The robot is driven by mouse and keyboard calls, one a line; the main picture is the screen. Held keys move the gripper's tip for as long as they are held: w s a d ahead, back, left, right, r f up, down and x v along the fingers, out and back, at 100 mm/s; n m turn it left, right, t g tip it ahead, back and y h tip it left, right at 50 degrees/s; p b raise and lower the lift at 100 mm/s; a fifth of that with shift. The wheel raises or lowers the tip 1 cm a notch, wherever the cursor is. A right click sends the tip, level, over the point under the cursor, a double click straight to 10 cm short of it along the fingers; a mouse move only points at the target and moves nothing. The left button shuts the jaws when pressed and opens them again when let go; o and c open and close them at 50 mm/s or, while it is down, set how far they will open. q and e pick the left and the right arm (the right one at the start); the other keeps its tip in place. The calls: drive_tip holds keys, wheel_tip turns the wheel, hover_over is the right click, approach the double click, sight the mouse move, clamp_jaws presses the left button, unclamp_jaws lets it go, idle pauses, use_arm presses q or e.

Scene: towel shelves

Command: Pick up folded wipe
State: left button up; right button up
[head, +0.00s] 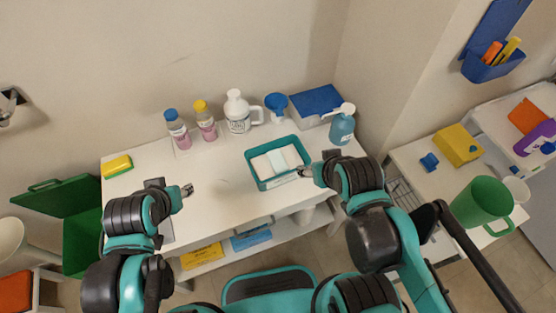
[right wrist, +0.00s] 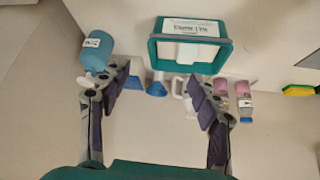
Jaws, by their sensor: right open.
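A teal tray (head: 262,185) stands on the white table and holds pale folded wipes (head: 277,161) lying side by side. In the right wrist view the tray (right wrist: 226,56) is at the top with a labelled front, and a white wipe (right wrist: 188,52) shows partly inside. My right gripper (head: 304,172) is just right of the tray in the head view, apart from the wipes. Its spread, empty fingers show in the right wrist view (right wrist: 158,86). My left gripper (head: 187,190) is over the table's left part, with no object visible in it; its jaw opening is too small to judge.
Bottles (head: 206,120), a white jug (head: 238,112), a blue funnel (head: 277,104) and a blue-lidded box (head: 316,101) line the back. A blue pump bottle (head: 342,128) stands right of the tray. A yellow sponge (head: 117,166) lies at left. The table's centre-left is clear.

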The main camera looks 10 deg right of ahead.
drive_tip(key=shift+o, duration=0.6)
drive_tip(key=shift+w+a+r, duration=0.1)
drive_tip(key=shift+w+r, duration=0.1)
drive_tip(key=n+g+p, duration=0.2)
drive_tip(key=g+p, duration=0.1)
drive_tip(key=g, duration=0.4)
hover_over(277, 160)
drive_tip(key=f, duration=0.7)
drive_tip(key=shift+w+a+f, duration=0.2)
drive_tip(key=shift+w+f, duration=0.15)
drive_tip(key=shift+w, duration=0.05)
wheel_tip(277, 160, down, 3)
drive_tip(key=shift+r+b, duration=0.2)
drive_tip(key=shift+b, duration=0.45)
drive_tip(key=f, duration=0.1)
drive_tip(key=f+b, duration=0.1)
drive_tip(key=f, duration=0.1)
drive_tip(key=f+b, duration=0.1)
drive_tip(key=f, duration=0.1)
drive_tip(key=shift+s+d+f, duration=0.25)
drive_tip(key=shift+d, duration=0.05)
drive_tip(key=shift+r, duration=0.1)
drive_tip(key=c, duration=1)
